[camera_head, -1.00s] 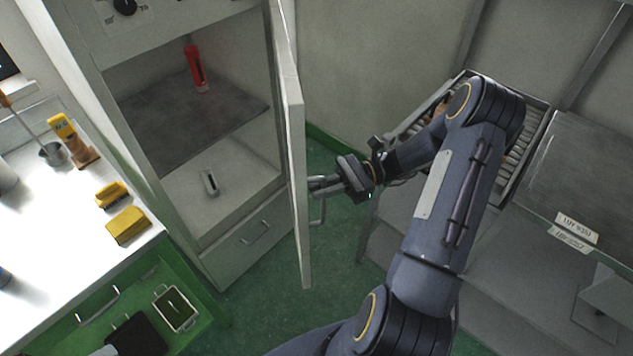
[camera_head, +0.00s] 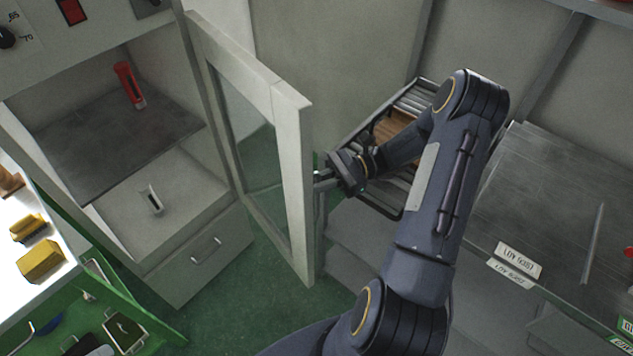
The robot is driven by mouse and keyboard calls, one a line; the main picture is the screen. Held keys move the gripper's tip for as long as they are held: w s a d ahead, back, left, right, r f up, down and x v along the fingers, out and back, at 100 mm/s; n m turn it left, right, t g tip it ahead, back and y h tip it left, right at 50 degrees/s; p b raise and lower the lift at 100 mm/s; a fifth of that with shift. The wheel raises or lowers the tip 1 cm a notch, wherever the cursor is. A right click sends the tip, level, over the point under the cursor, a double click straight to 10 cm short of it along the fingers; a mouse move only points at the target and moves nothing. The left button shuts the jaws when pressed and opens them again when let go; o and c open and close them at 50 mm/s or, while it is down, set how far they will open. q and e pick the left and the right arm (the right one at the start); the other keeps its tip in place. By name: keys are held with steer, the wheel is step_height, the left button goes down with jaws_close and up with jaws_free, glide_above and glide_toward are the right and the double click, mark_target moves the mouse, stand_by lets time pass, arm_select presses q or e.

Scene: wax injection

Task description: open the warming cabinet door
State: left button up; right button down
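The warming cabinet door (camera_head: 299,180), a pale frame with a glass pane, stands swung open to the right of the cabinet (camera_head: 128,226). Inside the cabinet a red object (camera_head: 130,86) stands on the dark shelf (camera_head: 105,150), and a small pale slotted piece (camera_head: 152,200) is on the surface below. My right gripper (camera_head: 320,181) is at the outer face of the door near its free edge, where the handle is. The door edge and the gripper hide the handle and the fingertips, so its grip is unclear. My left gripper is out of view.
A roller rack (camera_head: 408,105) with a brown item stands behind my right arm. A grey metal table (camera_head: 560,200) with labels is at the right. A white-topped green bench (camera_head: 70,270) with yellow blocks (camera_head: 40,261) is at the left. Green floor shows below the door.

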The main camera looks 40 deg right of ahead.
mark_target(317, 176)
steer(key=shift+s+f, duration=0.1)
steer(key=c, duration=1.5)
jaws_free()
steer(key=shift+s, duration=0.1)
steer(key=shift+c, duration=0.2)
step_height(317, 176, up, 3)
steer(key=shift+r, duration=0.1)
steer(key=s+a+r, duration=0.1)
steer(key=r, duration=0.1)
steer(key=s+a+r, duration=0.1)
steer(key=s+r, duration=0.1)
steer(key=s+a+r, duration=0.1)
steer(key=r, duration=0.1)
steer(key=shift+s+a+r, duration=0.15)
steer(key=shift+s+r, duration=0.05)
steer(key=s+a+r, duration=0.3)
steer(key=s+a, duration=0.2)
steer(key=s, duration=0.1)
steer(key=shift+s+r+b, duration=0.25)
steer(key=shift+s+b, duration=0.15)
steer(key=shift+b, duration=0.05)
